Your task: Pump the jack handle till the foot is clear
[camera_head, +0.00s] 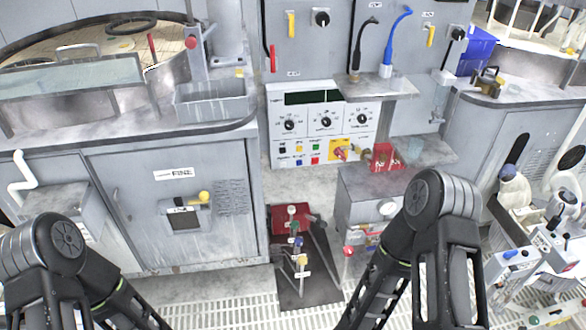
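A small red unit with upright rods and coloured knobs (290,222) stands on a dark plate (304,292) on the floor, low in the middle of the head view. It may be the jack, but I cannot make out for certain which part is its handle. No foot can be told apart clearly, nor whether it touches anything. My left arm comes in at the lower left and my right arm at the lower right. Both run out through the bottom edge, so neither gripper's fingertips show. Both arms are apart from the red unit in the picture.
A grey cabinet (130,200) stands to the left, a grey box with a round gauge (365,190) to the right. Behind is a control panel with dials (325,121). A cart of instruments (540,250) stands at the far right. Floor grating (225,308) runs along the front.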

